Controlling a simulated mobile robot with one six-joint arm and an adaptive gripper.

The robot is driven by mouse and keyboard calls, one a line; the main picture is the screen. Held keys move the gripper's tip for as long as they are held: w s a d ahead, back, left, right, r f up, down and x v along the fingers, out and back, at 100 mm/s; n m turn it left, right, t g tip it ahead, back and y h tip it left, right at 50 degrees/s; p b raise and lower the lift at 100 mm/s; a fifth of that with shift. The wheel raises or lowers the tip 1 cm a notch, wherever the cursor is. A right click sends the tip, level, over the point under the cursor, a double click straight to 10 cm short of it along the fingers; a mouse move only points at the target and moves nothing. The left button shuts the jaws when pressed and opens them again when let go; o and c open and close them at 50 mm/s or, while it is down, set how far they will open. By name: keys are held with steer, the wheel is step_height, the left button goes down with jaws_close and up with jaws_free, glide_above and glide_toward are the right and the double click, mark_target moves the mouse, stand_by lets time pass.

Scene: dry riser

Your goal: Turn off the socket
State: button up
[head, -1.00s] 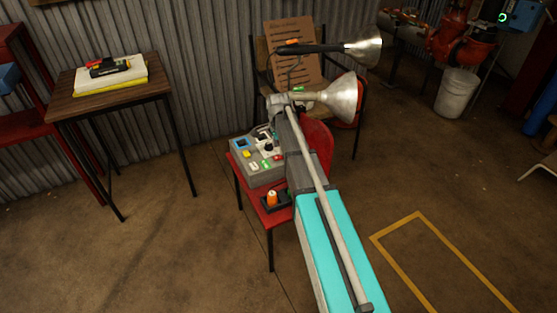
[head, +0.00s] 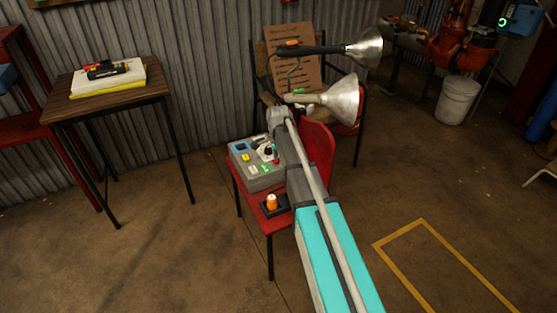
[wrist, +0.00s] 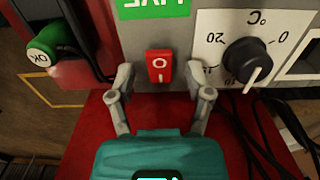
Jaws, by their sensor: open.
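My gripper (wrist: 160,80) is open, one finger on each side of the switch, with gaps on both sides. I cannot tell how deep the fingertips reach, or which way the rocker is pressed. In the head view the grey control box (head: 258,183) stands on a red chair (head: 250,214). My gripper there is largely hidden by my arm.
A °C dial (wrist: 247,58) is right of the switch, with loose black cables below. Two metal cone-shaped lamps (head: 342,97) (head: 366,47) stand behind. Floor at front left is clear.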

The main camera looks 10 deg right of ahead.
jaws_close()
steer(key=shift+a, duration=0.1)
steer(key=shift+s+a+f+t+h+b, duration=0.15)
steer(key=shift+h+b, duration=0.1)
steer(key=shift+h, duration=0.55)
steer(key=shift+a+t+h+b, duration=0.15)
steer(key=shift+h+b, duration=0.1)
steer(key=shift+h, duration=0.55)
steer(key=shift+h+b, duration=0.3)
steer(key=shift+h, duration=0.3)
jaws_free()
steer(key=shift+d+y+p, duration=0.15)
steer(key=shift+y+p, duration=0.15)
